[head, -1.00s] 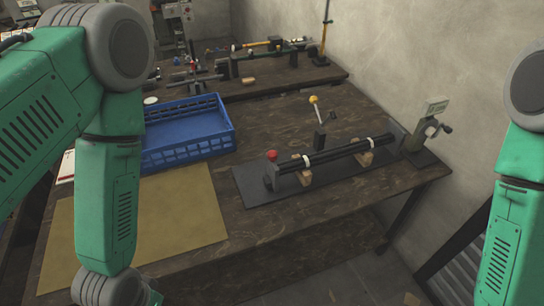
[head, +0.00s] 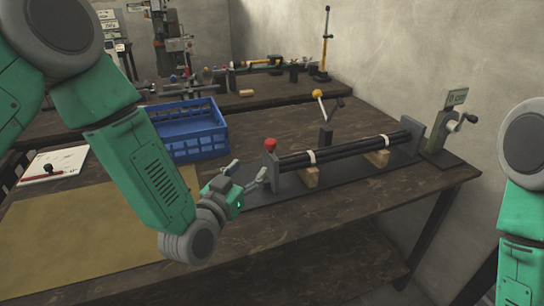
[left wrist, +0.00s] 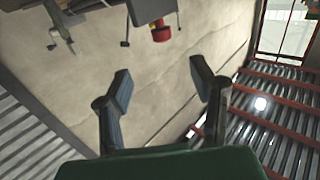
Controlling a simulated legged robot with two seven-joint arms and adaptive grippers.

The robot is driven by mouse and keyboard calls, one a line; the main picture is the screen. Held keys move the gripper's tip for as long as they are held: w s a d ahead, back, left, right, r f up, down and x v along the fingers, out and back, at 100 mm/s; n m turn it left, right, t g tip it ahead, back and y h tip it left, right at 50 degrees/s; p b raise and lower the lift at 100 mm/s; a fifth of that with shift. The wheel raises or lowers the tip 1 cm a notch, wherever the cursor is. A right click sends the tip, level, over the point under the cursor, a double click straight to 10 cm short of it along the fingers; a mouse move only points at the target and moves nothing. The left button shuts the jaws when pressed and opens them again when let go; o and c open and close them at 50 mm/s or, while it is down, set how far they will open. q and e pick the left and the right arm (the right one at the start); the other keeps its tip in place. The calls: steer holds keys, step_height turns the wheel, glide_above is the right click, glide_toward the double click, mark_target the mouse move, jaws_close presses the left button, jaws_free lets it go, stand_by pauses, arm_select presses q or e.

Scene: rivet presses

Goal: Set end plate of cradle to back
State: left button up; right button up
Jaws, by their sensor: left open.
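The cradle's dark base (head: 340,185) lies on the bench, with a bundle of black rods (head: 350,150) along it. A grey end plate (head: 270,168) with a red knob (head: 271,145) stands upright at the rods' left end. My left gripper (head: 247,173) is open and empty, just left of this end plate, apparently apart from it. In the left wrist view, the red knob (left wrist: 160,31) shows beyond and above my open fingers (left wrist: 162,86). Another grey plate (head: 438,131) stands at the right end. My right gripper is out of view; only part of that arm shows.
A lever with a yellow knob (head: 318,94) rises behind the rods. Wooden blocks (head: 309,176) sit under them. A crank device (head: 452,125) stands at the right. A blue crate (head: 190,131) and a tan mat (head: 95,220) lie left. The bench's front is clear.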

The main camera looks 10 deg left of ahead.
mark_target(268, 146)
arm_select(q)
steer(key=x, duration=1.2)
steer(key=shift+w, duration=0.3)
steer(key=shift+w+d, duration=0.2)
steer(key=shift+w, duration=0.35)
steer(key=shift+a, duration=0.1)
steer(key=shift+a, duration=0.15)
jaws_close()
